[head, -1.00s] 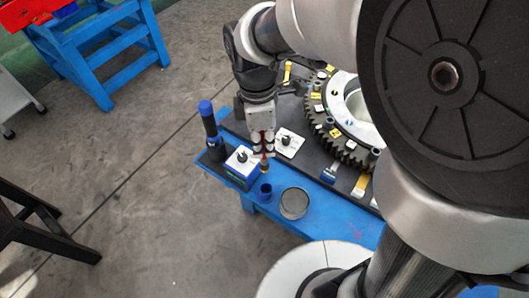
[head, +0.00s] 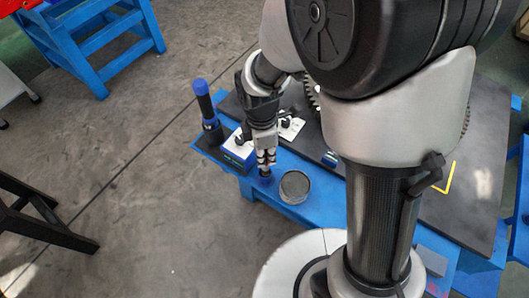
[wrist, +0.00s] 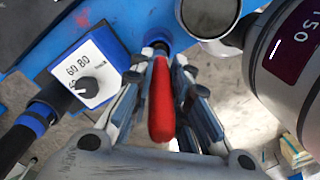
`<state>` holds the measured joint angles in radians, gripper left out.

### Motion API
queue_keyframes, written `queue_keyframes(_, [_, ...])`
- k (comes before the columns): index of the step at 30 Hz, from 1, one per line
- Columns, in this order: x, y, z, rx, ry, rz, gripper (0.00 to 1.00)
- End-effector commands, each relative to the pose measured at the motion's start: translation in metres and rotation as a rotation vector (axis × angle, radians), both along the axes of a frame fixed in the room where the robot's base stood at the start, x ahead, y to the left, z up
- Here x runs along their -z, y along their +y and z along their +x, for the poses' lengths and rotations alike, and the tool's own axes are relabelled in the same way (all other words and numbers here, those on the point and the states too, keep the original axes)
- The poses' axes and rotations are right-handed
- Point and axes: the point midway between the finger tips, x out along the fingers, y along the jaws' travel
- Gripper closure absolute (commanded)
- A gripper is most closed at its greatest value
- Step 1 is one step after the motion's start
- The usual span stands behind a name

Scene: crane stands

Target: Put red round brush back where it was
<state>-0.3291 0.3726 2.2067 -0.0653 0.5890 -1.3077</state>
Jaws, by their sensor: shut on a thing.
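The red round brush shows its red handle (wrist: 161,105) in the wrist view, lengthwise between my fingers. My gripper (head: 266,158) is shut on it above the front edge of the blue table; its fingers also show in the wrist view (wrist: 165,95). The brush's dark lower end points at a small blue round holder (head: 265,180), which shows behind the far end of the brush in the wrist view (wrist: 157,42). The brush end is at the holder's mouth; I cannot tell how far inside it is.
A round metal cup (head: 294,187) stands close to the right of the holder. A blue box with a dial (head: 239,150) and a dark tool with a blue cap (head: 207,112) stand to the left. Open floor lies left of the table.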

Motion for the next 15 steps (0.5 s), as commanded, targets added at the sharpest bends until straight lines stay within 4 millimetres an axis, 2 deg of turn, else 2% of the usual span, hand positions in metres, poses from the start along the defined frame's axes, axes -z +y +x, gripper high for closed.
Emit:
queue_keyframes(7, [0.037,0.000,-0.001,0.000,0.004,-0.001,1.00])
queue_keyframes(15, [0.039,0.000,-0.001,0.000,0.002,0.000,1.00])
